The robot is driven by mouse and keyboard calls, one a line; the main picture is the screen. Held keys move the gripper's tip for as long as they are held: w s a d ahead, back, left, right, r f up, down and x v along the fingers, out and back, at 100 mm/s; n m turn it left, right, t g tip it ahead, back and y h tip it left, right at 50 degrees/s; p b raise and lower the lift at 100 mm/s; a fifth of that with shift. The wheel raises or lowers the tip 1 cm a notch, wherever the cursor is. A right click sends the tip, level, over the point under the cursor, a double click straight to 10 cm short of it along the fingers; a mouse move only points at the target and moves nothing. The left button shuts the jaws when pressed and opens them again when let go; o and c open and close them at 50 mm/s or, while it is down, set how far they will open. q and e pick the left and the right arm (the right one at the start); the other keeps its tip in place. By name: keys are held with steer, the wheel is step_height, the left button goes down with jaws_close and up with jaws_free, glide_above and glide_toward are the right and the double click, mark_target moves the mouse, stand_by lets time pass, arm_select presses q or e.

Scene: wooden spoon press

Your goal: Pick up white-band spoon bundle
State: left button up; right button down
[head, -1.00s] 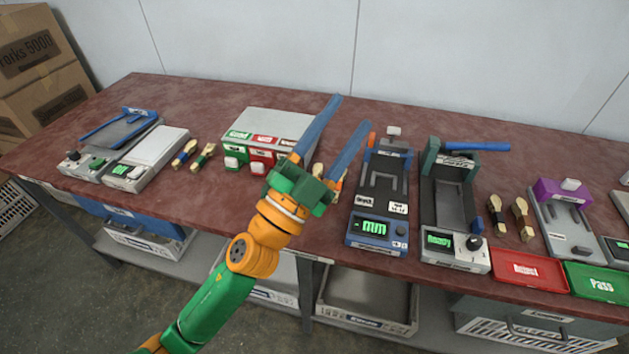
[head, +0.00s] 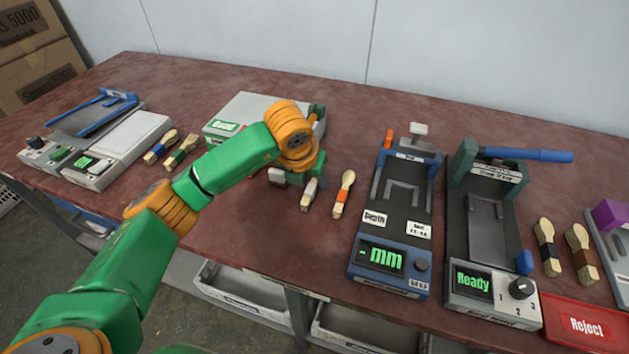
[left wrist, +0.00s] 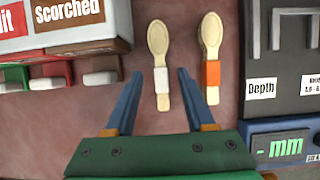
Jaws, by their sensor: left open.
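The white-band spoon bundle (head: 310,193) lies on the red-brown table, partly covered by my wrist in the head view. In the left wrist view the white-band spoon bundle (left wrist: 158,45) lies with its bowl pointing up the picture and its white band low on the handle. My left gripper (left wrist: 160,74) is open, its two blue fingers to either side of the bundle's handle in the picture. I cannot tell its height above the table. The fingers are hidden behind my wrist in the head view. My right gripper is not in view.
The orange-band spoon bundle (head: 343,195) lies close to the right, near my right-hand finger. The depth gauge (head: 395,220) stands beyond it. A sorting box (head: 242,108) with coloured labels stands left. More spoon bundles (head: 172,148) lie farther left.

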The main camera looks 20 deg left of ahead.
arm_select(q)
steer(key=x, duration=0.2)
steer(key=shift+w+f, duration=0.3)
steer(key=shift+w, duration=0.05)
steer(key=shift+s+r, duration=0.1)
steer(key=shift+r, duration=0.05)
jaws_close()
